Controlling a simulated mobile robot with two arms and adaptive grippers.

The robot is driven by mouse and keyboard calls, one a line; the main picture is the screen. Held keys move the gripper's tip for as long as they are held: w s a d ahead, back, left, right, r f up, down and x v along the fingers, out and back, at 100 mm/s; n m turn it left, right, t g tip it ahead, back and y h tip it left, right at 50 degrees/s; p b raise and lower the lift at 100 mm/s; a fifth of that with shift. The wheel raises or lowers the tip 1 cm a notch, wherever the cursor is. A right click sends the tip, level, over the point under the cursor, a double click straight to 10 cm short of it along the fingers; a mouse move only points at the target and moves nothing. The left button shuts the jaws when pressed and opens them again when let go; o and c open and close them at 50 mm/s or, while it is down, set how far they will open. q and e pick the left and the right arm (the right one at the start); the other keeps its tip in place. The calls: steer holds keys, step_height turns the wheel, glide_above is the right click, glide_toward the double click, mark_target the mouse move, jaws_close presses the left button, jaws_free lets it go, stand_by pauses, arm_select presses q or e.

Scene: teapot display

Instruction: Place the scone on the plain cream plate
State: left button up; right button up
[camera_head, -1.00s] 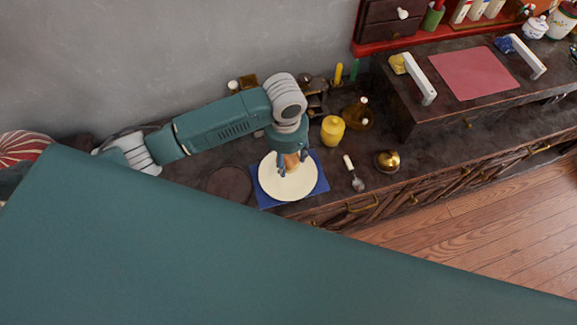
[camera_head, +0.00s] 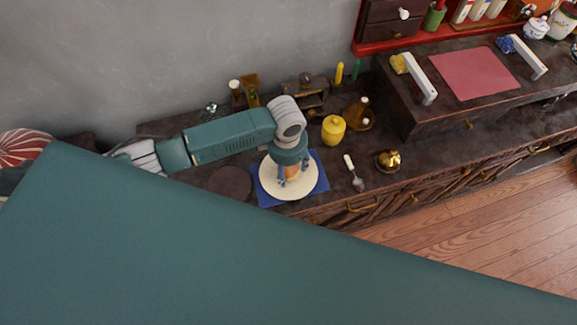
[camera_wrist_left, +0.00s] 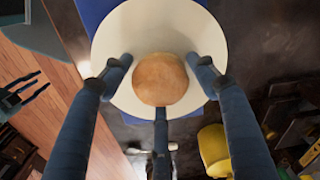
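The round golden-brown scone (camera_head: 291,172) is between the fingers of my left gripper (camera_head: 293,180), over the plain cream plate (camera_head: 273,189). In the left wrist view, the scone (camera_wrist_left: 160,79) has a finger close against each side and a third finger below it. The left gripper (camera_wrist_left: 160,72) appears shut on it. The cream plate (camera_wrist_left: 120,30) spreads out behind the scone. I cannot tell whether the scone touches the plate. My right gripper (camera_wrist_left: 24,88) shows at the left edge of the left wrist view, over the floor, with its fingers apart and empty.
The plate lies on a blue mat (camera_head: 318,180). A dark round disc (camera_head: 230,183) lies to its left. A yellow jar (camera_head: 333,129), a spoon (camera_head: 354,173) and a brass bell (camera_head: 387,161) stand or lie to its right. Small bottles and boxes are behind.

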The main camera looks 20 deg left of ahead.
mark_target(288, 168)
arm_select(q)
steer(key=shift+o, duration=0.3)
steer(key=shift+r, duration=0.1)
step_height(288, 168, up, 12)
steer(key=shift+s, duration=0.25)
stand_by(0.5)
